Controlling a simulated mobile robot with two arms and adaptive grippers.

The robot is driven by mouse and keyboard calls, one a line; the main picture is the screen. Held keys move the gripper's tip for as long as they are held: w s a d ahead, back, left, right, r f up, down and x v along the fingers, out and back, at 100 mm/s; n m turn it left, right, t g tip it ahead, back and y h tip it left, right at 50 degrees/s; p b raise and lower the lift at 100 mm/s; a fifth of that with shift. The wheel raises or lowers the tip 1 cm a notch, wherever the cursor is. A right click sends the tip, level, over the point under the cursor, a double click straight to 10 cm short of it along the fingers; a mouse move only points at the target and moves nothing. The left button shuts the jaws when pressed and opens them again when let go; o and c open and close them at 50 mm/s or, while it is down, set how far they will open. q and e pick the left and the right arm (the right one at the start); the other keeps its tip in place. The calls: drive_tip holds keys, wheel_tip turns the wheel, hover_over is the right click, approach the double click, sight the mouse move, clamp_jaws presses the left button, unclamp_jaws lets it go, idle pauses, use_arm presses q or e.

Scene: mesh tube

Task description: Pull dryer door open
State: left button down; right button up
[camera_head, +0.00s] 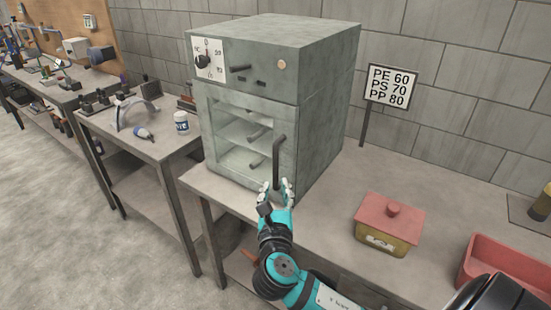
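The grey dryer (325,100) stands on the workbench, with a dial panel above its door. The dryer door (207,128) is shut, with a framed window showing shelves inside. A dark vertical bar handle (278,158) is on the door's right side. My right gripper (276,187) is at the handle's lower end, in front of the door. Its fingers look spread apart, one to each side of the bar; whether they touch it I cannot tell. My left gripper is not in view.
A yellow box with a red lid (388,226) and a red tray (505,268) are on the bench to the right. A sign (391,86) stands behind them. A side table (150,150) with a white jar (182,123) is left of the dryer. Floor in front is clear.

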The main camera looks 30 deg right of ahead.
sight(275, 162)
drive_tip(key=p+x, duration=0.1)
drive_tip(key=x, duration=1.1)
drive_tip(key=shift+w+d, duration=0.2)
drive_tip(key=shift+w, duration=0.05)
clamp_jaws()
drive_tip(key=shift+w+a+f, duration=0.1)
drive_tip(key=shift+f, duration=0.05)
